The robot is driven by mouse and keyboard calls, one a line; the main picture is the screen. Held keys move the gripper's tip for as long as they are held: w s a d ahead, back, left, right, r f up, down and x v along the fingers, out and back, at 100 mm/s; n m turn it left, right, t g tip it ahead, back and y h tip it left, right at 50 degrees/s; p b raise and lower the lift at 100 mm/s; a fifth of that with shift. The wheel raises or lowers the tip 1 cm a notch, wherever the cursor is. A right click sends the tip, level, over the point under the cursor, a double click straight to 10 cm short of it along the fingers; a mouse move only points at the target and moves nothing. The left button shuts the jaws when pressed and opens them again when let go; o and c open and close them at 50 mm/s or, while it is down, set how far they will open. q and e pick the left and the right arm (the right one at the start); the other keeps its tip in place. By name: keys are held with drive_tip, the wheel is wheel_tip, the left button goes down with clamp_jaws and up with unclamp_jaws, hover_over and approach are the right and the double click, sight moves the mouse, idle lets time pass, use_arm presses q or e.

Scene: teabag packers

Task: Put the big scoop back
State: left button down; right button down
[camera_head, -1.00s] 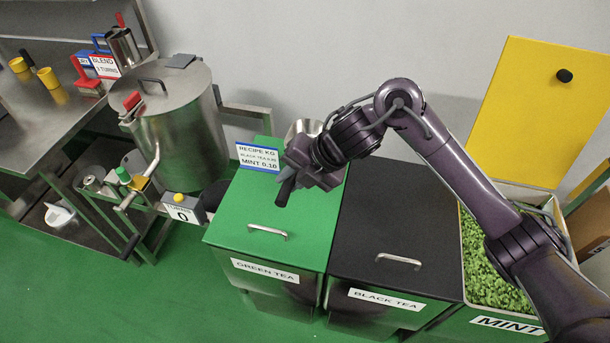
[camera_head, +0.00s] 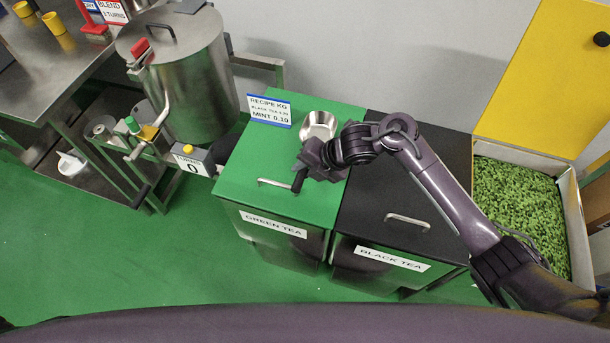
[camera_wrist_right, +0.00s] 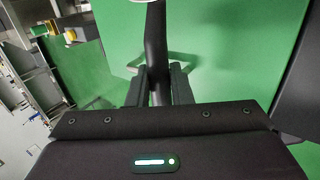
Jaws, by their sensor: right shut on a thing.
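The big scoop has a shiny metal bowl (camera_head: 318,126) and a dark handle (camera_wrist_right: 157,42). It is at the green tea bin's green lid (camera_head: 255,155), near the right back part. My right gripper (camera_head: 310,163) is shut on the scoop's handle, with the bowl on the far side and the handle end towards the front. The wrist view shows the handle between the two fingers (camera_wrist_right: 158,82). I cannot tell whether the scoop touches the lid. My left gripper is not in view.
A recipe sign (camera_head: 269,111) stands at the lid's back left. The black tea bin (camera_head: 415,180) is closed beside it. The mint bin (camera_head: 515,205) is open, its yellow lid (camera_head: 545,75) raised. A steel drum (camera_head: 185,75) with a crank stands left.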

wheel_tip(320, 180, down, 4)
drive_tip(key=shift+r, duration=0.15)
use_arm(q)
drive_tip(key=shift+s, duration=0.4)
use_arm(e)
drive_tip(key=c, duration=1.3)
unclamp_jaws()
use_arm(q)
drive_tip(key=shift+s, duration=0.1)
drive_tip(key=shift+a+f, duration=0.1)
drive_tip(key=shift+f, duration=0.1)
use_arm(e)
drive_tip(key=v, duration=1.2)
drive_tip(key=shift+s, duration=0.1)
